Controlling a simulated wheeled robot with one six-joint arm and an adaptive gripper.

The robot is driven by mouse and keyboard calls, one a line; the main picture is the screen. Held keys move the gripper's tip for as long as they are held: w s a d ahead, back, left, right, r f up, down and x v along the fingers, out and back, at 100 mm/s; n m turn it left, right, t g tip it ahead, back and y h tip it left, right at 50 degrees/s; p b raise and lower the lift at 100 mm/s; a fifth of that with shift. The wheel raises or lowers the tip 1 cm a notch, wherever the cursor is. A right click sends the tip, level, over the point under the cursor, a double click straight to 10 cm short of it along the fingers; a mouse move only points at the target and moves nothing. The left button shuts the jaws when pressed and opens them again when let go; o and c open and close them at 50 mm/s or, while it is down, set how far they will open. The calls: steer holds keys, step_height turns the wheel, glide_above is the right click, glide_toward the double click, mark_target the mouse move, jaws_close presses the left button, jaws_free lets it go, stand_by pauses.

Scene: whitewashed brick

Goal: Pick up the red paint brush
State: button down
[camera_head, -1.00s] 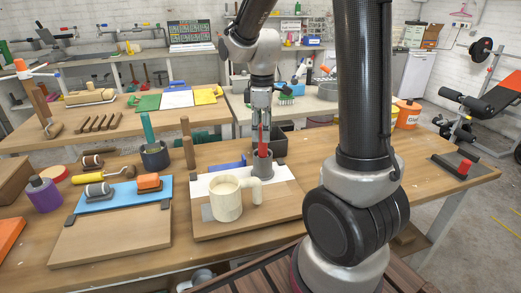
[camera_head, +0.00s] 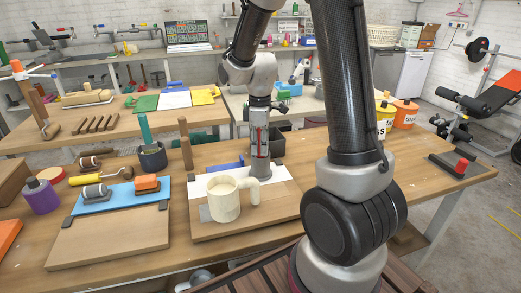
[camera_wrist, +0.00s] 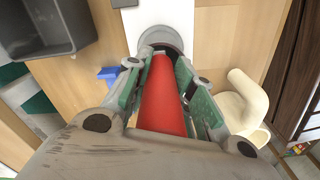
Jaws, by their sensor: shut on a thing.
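The red paint brush (camera_head: 259,137) stands upright in a grey cup (camera_head: 259,171) on the board at the middle of the workbench. My gripper (camera_head: 260,150) is down over the cup with its fingers on both sides of the red handle, shut on it. In the wrist view the red brush (camera_wrist: 162,98) lies between the two green-padded fingers (camera_wrist: 162,68). The grey cup's rim (camera_wrist: 160,38) shows past the fingertips. The brush's lower end is hidden in the cup.
A cream mug (camera_head: 225,200) stands close in front of the cup; it also shows right of my fingers in the wrist view (camera_wrist: 243,102). A dark box (camera_head: 275,145) is just behind. A blue item (camera_head: 226,166) lies to the left. The bench's right side is mostly clear.

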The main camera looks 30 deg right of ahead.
step_height(320, 180, up, 10)
stand_by(0.6)
steer(key=shift+d, duration=0.1)
stand_by(2.0)
